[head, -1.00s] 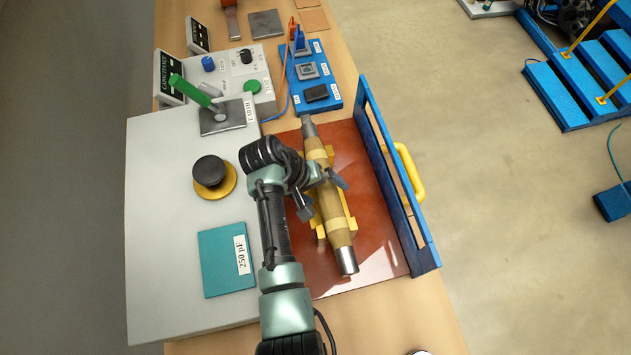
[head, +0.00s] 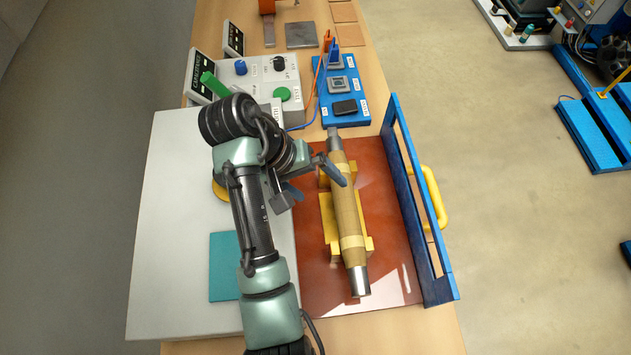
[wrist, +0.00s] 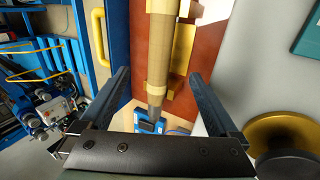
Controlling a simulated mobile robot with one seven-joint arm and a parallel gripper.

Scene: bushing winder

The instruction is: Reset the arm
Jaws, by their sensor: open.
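My arm reaches over the bench in the head view, and my gripper (head: 314,181) is open and empty at its end. It is above and beside the left side of the tan bushing (head: 347,210). The bushing has bare metal ends and rests in a yellow cradle (head: 327,222) on a red-brown board (head: 400,285). In the wrist view the two dark fingers of my gripper (wrist: 155,76) stand wide apart. The bushing (wrist: 160,45) shows between and beyond them, with nothing held.
A blue guard frame (head: 420,205) with a yellow handle stands right of the board. Left is a grey cabinet (head: 165,220) with a teal plate (head: 223,265). My arm hides its black knob. A blue switch panel (head: 345,112) and control box lie behind.

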